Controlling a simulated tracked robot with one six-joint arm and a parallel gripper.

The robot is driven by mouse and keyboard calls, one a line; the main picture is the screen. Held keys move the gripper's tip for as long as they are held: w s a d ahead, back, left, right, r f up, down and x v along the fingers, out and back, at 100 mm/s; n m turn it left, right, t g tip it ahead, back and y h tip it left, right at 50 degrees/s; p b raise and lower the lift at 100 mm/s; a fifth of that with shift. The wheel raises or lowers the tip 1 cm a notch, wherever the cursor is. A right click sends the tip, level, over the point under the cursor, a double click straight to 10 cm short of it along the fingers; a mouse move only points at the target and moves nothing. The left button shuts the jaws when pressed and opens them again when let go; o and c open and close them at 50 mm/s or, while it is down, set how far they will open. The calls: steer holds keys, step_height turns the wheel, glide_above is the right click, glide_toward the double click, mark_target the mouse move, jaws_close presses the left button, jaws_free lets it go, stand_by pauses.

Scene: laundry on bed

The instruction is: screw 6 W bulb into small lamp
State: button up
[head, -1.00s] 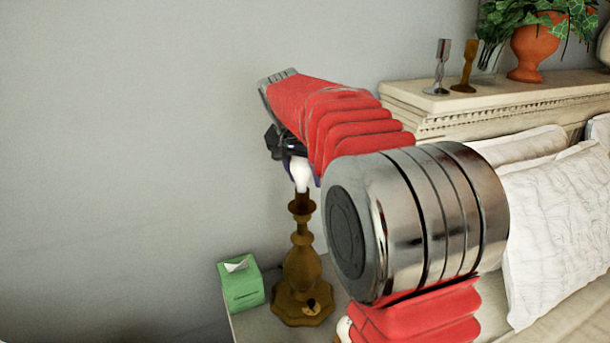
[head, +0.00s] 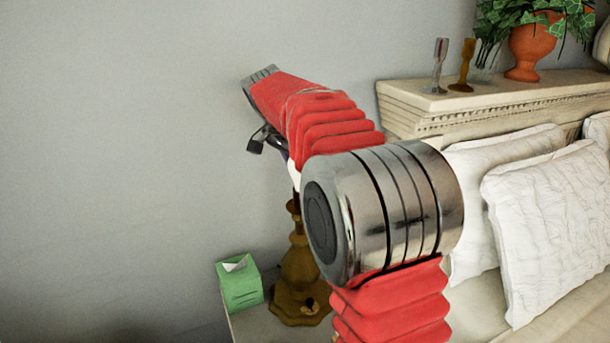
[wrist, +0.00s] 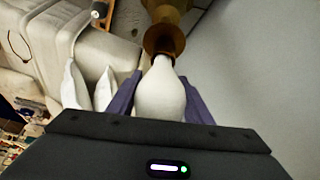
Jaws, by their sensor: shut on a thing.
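The brass-brown small lamp (head: 299,268) stands on the bedside table, partly behind my arm in the head view. Its socket end also shows in the wrist view (wrist: 164,38), directly beyond the bulb. A white bulb (wrist: 160,94) sits between the purple fingers of my gripper (wrist: 160,100), which is shut on it. The bulb's narrow end meets the socket opening in the wrist view; how deep it sits I cannot tell. In the head view the bulb (head: 293,175) is a small white patch above the lamp, mostly hidden by my arm. Any wattage marking is not visible.
A green tissue box (head: 240,284) is on the bedside table (head: 257,324) left of the lamp. The bed with white pillows (head: 550,225) and the headboard shelf (head: 480,110) lie to the right. The wall behind and to the left is bare.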

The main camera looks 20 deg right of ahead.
steer(key=o, duration=1.1)
steer(key=shift+o, duration=0.2)
steer(key=shift+r, duration=0.1)
steer(key=v, duration=1.3)
steer(key=shift+r, duration=0.2)
steer(key=shift+s+a, duration=0.1)
steer(key=shift+s, duration=0.05)
